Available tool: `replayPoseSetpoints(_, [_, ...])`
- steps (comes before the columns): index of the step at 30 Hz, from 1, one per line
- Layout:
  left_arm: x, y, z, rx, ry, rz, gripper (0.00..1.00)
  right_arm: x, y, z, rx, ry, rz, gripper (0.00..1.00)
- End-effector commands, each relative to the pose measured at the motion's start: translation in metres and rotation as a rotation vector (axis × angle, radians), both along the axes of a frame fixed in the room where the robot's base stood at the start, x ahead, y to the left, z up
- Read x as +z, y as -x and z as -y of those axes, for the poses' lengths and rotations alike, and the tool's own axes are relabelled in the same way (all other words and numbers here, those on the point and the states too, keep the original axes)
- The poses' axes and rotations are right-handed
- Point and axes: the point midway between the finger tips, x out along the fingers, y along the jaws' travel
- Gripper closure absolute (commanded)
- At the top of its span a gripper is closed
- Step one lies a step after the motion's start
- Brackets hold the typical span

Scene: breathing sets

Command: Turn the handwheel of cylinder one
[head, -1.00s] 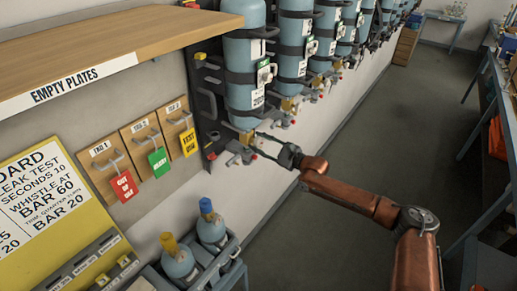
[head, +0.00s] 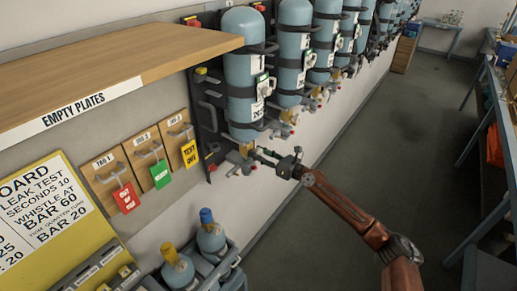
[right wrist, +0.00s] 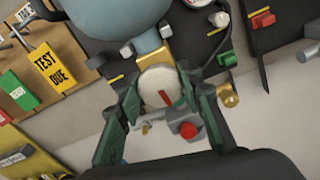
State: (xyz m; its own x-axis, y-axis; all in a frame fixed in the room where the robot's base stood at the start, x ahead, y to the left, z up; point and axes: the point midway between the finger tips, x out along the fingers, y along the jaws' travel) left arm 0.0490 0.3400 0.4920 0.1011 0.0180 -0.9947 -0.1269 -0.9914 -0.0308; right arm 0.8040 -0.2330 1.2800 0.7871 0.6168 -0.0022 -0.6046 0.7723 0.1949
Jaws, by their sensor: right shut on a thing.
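The nearest blue cylinder (head: 241,70) hangs upside down in a dark wall rack, with a label that seems to read 1. Its brass valve (head: 246,148) is at the bottom. In the right wrist view, the round off-white handwheel (right wrist: 157,88) with a red mark faces me under the blue cylinder (right wrist: 112,28). My right gripper (head: 262,153) reaches the valve from the right. In the right wrist view its green fingers (right wrist: 160,98) sit on both sides of the handwheel, shut on it. In the head view the fingers largely hide the handwheel. My left gripper is not in view.
More blue cylinders (head: 294,55) line the wall behind. A wooden shelf (head: 150,45) juts out at the left, above boards with red, green and yellow tags (head: 190,154). Small blue bottles (head: 211,238) stand in a crate below. The floor (head: 375,140) at the right is clear.

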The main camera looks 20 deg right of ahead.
Motion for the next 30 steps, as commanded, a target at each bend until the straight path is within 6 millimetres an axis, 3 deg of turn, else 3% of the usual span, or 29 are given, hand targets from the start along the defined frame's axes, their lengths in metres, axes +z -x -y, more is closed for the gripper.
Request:
replayPoseSetpoints(6, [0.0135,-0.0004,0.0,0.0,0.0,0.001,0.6,0.0007,-0.0003,0.0014,-0.002,-0.052,-0.04,0.9])
replayPoseSetpoints(22, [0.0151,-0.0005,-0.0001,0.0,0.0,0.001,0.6,-0.0005,-0.0003,0.0012,-0.002,-0.066,-0.05,0.9])
replayPoseSetpoints(23, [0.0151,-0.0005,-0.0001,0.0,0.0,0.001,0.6,-0.0004,-0.0003,0.0012,-0.002,-0.066,-0.05,0.64])
replayPoseSetpoints(30, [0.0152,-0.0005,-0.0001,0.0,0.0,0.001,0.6,-0.0002,-0.0002,0.0009,-0.002,-0.066,-0.049,0.48])
